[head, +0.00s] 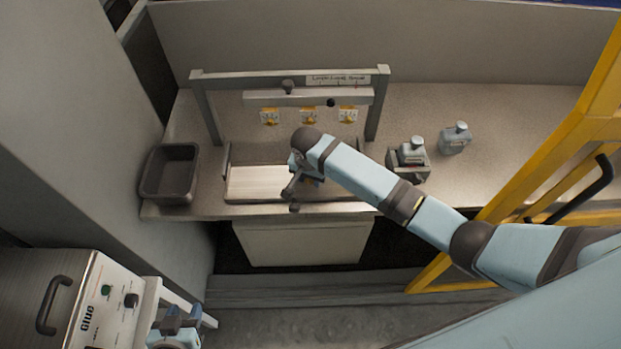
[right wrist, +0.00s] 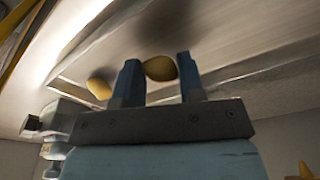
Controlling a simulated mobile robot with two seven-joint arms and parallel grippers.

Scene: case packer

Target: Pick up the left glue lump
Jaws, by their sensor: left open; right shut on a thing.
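An amber glue lump (right wrist: 160,68) sits between the two blue fingertips of my right gripper (right wrist: 158,76) in the right wrist view. The gripper is shut on it, close to a pale board. A second amber lump (right wrist: 99,88) lies outside the fingers, to the left in that view. In the head view my right gripper (head: 298,184) is over the white board (head: 258,184) under the beam, and my arm hides much of it; I cannot tell there which lump is held. My left gripper (head: 184,318) is open and empty at the lower left, near the glue machine.
A dark bin (head: 169,172) stands left of the board. A beam frame (head: 290,76) with several yellow fittings (head: 308,117) rises behind it. The glue machine (head: 95,300) and yellow guard (head: 560,140) flank the area.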

